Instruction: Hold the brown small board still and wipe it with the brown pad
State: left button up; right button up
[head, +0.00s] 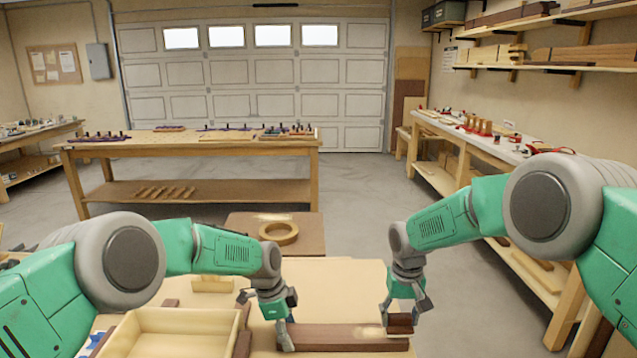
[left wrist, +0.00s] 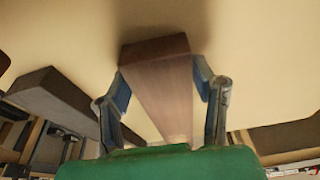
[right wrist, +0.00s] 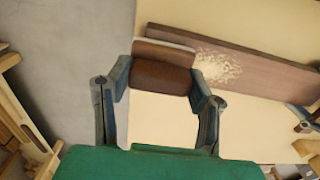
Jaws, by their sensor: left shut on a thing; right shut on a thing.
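The brown small board (head: 335,338) lies flat on the bench in front of me. My left gripper (head: 283,322) is shut on it near its left end; the left wrist view shows the board (left wrist: 160,75) between both fingers. My right gripper (head: 403,308) is shut on the brown pad (head: 399,326), held at the board's right end. In the right wrist view the pad (right wrist: 160,79) sits between the fingers, beside a pale speckled patch (right wrist: 217,66) on the board. I cannot tell whether the pad touches the board.
A shallow wooden tray (head: 178,332) stands at the front left of the bench. A dark block (left wrist: 50,100) lies beside the board in the left wrist view. A wooden ring (head: 279,233) rests on a brown surface beyond. The bench behind the board looks clear.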

jog(key=shift+f, duration=0.4)
dwell(0.4)
jog(key=shift+a, duration=0.1)
